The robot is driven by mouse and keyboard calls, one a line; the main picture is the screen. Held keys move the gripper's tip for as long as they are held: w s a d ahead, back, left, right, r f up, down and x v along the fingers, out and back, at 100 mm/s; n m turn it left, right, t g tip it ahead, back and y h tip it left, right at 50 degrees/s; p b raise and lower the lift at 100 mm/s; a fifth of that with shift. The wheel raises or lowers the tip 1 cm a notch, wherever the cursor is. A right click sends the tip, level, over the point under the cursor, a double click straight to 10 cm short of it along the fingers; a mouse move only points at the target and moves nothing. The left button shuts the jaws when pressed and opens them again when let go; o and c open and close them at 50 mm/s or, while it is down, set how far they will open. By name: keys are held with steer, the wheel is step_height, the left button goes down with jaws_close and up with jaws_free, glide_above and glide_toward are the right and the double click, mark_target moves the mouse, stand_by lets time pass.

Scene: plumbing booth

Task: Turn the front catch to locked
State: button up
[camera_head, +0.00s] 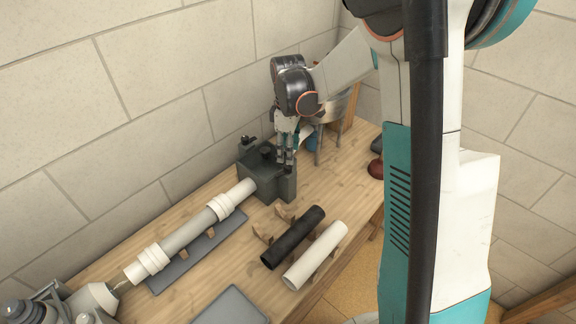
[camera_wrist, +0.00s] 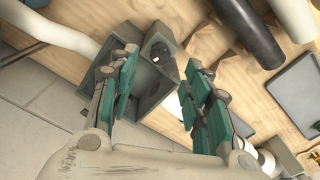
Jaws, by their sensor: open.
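A dark grey clamp block (camera_head: 254,170) stands on the bench with the end of a pale pipe (camera_head: 200,226) in its side. Dark catch-like parts (camera_head: 266,150) sit on its top; I cannot tell which is the front catch or how it is set. The block (camera_wrist: 150,92) also shows in the wrist view, with a dark part (camera_wrist: 158,52) between my fingertips in the picture. My gripper (camera_head: 286,158) points down over the block's right side. In the wrist view my gripper (camera_wrist: 164,68) has its teal-padded fingers apart, with nothing visibly held. Contact cannot be told.
A black pipe (camera_head: 293,238) and a white pipe (camera_head: 315,256) lie on wooden cradles to the right front. A grey tray (camera_head: 231,306) lies at the front. A metal pot (camera_head: 336,105) stands behind my gripper. The wall is close behind the block.

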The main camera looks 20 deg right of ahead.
mark_target(284, 170)
step_height(284, 170, down, 6)
steer(key=shift+f+b, duration=0.1)
steer(key=shift+b, duration=0.6)
jaws_close()
